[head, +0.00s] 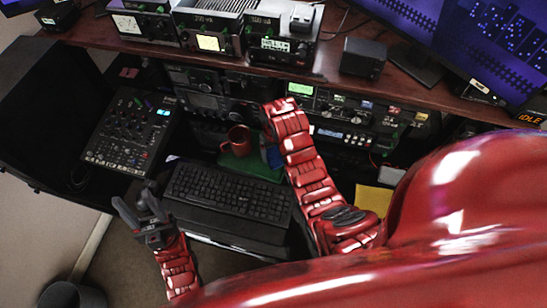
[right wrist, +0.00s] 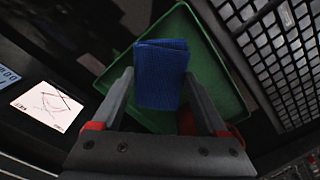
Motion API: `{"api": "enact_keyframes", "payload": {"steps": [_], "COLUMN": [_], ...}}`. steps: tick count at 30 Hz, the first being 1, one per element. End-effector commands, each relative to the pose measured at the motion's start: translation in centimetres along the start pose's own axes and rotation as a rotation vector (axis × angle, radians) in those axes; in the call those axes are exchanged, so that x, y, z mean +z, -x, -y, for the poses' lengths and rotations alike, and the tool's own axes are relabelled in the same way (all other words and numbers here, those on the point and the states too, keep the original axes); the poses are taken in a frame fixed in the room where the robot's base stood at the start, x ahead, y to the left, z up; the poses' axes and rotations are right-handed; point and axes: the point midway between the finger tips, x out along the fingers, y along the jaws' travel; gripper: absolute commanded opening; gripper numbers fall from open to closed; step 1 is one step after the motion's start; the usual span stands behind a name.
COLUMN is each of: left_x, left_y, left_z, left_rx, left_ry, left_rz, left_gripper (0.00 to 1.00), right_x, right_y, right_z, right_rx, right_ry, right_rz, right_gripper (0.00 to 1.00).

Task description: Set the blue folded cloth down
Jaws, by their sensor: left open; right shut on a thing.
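The blue folded cloth (right wrist: 161,72) is a small textured block between the fingers of my right gripper (right wrist: 158,80) in the right wrist view. The green tray (right wrist: 215,62) lies behind it; I cannot tell whether cloth and tray touch. In the head view, a bit of the cloth (head: 273,157) shows beside my red right arm, at the right of the green tray (head: 250,170); the arm hides the right gripper there. My left gripper (head: 138,207) is open and empty, left of the keyboard.
A red mug (head: 237,140) stands at the tray's back. A black keyboard (head: 228,192) lies in front of the tray. A mixer (head: 130,130) stands at left, and radio equipment (head: 205,95) stands behind under the shelf (head: 330,83). A yellow sheet (head: 372,199) lies at right.

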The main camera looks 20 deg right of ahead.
Motion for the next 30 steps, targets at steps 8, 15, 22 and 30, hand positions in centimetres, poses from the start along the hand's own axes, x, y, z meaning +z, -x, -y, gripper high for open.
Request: {"api": "enact_keyframes", "payload": {"steps": [8,15,22,30], "left_x": [-0.1,-0.4,-0.5,-0.4], "left_y": [-0.6,-2.4,-2.8,-2.4], "left_z": [0.0,0.1,0.1,0.1], "left_rx": [0.0,0.0,0.0,0.0], "left_ry": [0.0,0.0,0.0,0.0], "left_rz": [-0.001,-0.001,-0.001,-0.001], "left_gripper": [0.5,0.5,0.5,0.5], "right_x": [-1.3,-1.2,-1.4,-1.4], "right_y": [0.1,-1.9,-3.4,-3.9], "right_z": [-0.5,-0.5,-0.5,-0.6], "right_rx": [-0.001,-0.002,-0.001,-0.001], "right_ry": [0.0,0.0,0.001,0.0], "right_rz": [0.001,0.008,0.001,0.001], "right_gripper": [0.24,0.24,0.24,0.24]}}
